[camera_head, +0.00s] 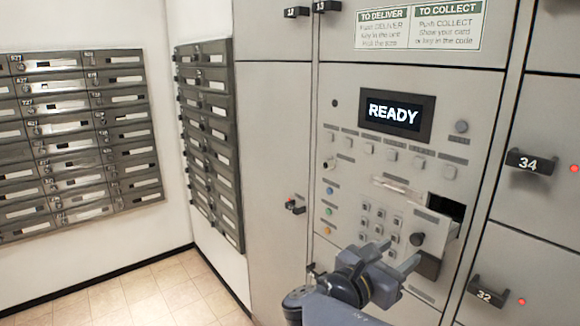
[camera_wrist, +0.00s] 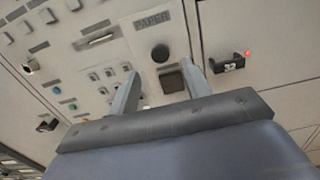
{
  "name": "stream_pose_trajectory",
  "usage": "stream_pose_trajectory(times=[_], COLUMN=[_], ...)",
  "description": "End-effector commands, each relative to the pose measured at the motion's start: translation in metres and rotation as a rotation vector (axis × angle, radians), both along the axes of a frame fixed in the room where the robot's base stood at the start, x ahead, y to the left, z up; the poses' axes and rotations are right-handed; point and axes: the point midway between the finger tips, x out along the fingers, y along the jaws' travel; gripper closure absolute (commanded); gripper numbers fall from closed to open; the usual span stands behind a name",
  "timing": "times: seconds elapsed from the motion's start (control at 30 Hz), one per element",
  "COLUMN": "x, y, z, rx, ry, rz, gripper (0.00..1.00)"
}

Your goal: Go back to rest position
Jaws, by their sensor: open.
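My gripper (camera_head: 396,262) is raised in front of the lower part of the parcel locker's control panel (camera_head: 350,165) in the head view. In the wrist view its two fingers (camera_wrist: 160,88) stand apart with nothing between them. Beyond them show a round black knob (camera_wrist: 160,53) under a PAPER label and a dark square part (camera_wrist: 173,82). The screen (camera_head: 395,115) on the panel reads READY. My gripper covers part of the panel below the keypad (camera_head: 378,220). Whether the fingers touch the panel cannot be told.
Locker doors with black handles marked 34 (camera_head: 530,161) and 32 (camera_head: 487,292) stand at the right, each beside a red light. Mailbox banks cover the left wall (camera_head: 75,130) and the corner (camera_head: 208,140). The tiled floor (camera_head: 130,295) at lower left is clear.

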Motion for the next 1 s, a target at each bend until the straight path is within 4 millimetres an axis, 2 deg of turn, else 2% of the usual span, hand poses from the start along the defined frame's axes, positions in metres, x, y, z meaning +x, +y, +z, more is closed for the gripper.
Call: stream_pose_trajectory(times=[0.2,0.4,1.0], x=[0.018,0.031,0.035], y=[-0.025,-0.041,-0.047], z=[0.001,0.001,-0.001], rx=[-0.001,-0.001,0.006], ry=[0.001,0.002,0.001], rz=[-0.005,-0.003,-0.002], gripper=[0.54,0.54,0.54])
